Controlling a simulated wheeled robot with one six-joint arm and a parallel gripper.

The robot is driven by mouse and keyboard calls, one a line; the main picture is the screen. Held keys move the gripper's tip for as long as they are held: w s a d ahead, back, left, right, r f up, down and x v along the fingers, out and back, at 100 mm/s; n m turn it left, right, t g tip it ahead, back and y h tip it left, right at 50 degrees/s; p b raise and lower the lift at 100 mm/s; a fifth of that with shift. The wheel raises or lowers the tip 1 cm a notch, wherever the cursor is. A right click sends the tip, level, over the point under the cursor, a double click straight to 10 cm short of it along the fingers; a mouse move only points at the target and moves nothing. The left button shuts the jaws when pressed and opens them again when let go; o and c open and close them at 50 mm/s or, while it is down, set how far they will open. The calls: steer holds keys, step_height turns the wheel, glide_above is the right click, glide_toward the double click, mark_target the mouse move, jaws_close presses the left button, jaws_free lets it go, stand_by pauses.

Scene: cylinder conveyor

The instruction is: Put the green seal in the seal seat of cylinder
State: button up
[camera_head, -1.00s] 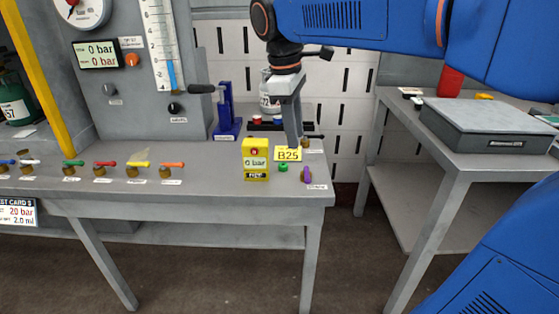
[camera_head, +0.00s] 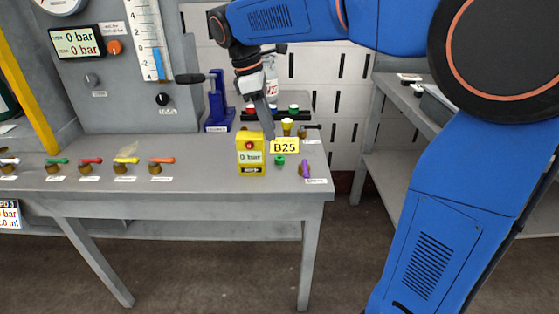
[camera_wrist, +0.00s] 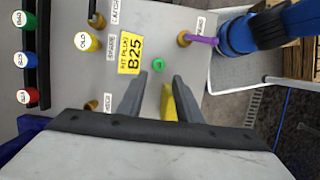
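The green seal (camera_head: 279,160) is a small ring lying on the grey table in front of the yellow B25 card (camera_head: 285,145). In the wrist view the seal (camera_wrist: 159,65) lies beside the card, beyond my fingertips. My gripper (camera_head: 269,117) is above the table, behind the yellow box. In the wrist view my gripper (camera_wrist: 154,80) has its two fingers apart with nothing held between them. A white bottle-like cylinder (camera_head: 271,88) stands behind my gripper, partly hidden. I cannot make out a seal seat on it.
A yellow 0 bar box (camera_head: 250,157) stands left of the seal and a purple-handled fitting (camera_head: 304,168) right of it. A rack of coloured caps (camera_wrist: 27,60) and a yellow OLD cup (camera_wrist: 88,42) are close by. A blue press (camera_head: 218,105) stands farther left.

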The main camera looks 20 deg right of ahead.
mark_target(279, 158)
steer(key=shift+x, duration=4.6)
steer(key=shift+w+a, duration=0.1)
steer(key=shift+w, duration=0.1)
jaws_close()
